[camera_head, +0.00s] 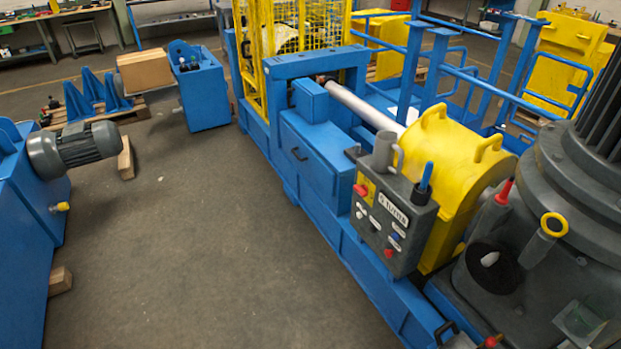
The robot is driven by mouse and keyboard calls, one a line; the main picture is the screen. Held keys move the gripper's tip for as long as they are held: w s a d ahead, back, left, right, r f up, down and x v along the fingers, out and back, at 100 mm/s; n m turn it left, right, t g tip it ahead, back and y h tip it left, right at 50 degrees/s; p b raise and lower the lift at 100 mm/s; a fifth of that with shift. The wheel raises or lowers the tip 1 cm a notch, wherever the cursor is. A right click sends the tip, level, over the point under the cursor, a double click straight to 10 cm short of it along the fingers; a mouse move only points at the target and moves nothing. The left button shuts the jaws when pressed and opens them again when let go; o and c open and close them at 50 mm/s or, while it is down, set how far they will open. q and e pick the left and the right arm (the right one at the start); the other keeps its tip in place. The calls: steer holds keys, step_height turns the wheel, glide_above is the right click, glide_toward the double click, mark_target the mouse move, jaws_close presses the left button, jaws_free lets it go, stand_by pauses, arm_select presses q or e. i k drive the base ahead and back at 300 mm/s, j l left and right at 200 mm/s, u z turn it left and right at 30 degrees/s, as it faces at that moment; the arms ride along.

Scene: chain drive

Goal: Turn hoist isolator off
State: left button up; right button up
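A grey control box (393,222) is fixed to the side of the blue machine, right of the middle. On its upper left a red knob (361,190) sits on a yellow plate (368,183); this looks like an isolator switch. I cannot read a hoist label or tell the knob's exact setting. Below it are small light and dark buttons, a white label plate (393,210) and a red button (389,253). A grey mug-like cup (385,152) and a blue-handled item (425,178) are on top of the box. Neither of my grippers is in view.
A yellow guard (458,165) covers the shaft behind the box. A large dark grey motor housing (570,190) fills the right side. A blue machine with a grey motor (88,145) stands at the left. The grey floor (200,240) between is mostly clear, with wooden blocks at left.

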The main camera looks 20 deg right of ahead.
mark_target(363, 191)
steer(key=i+j+u, duration=0.3)
steer(key=i, duration=0.4)
steer(key=i+u, duration=0.35)
steer(key=i, duration=0.35)
steer(key=i+z, duration=0.35)
steer(key=i+j+z, duration=0.55)
steer(key=i+z, duration=0.2)
steer(key=i+j+z, duration=0.2)
steer(key=z, duration=0.2)
steer(key=i+j+z, duration=0.15)
steer(key=z, duration=0.2)
steer(key=i+j+z, duration=0.1)
steer(key=j+z, duration=0.3)
steer(key=i+j+z, duration=0.35)
steer(key=i+z, duration=0.15)
steer(key=i, duration=0.1)
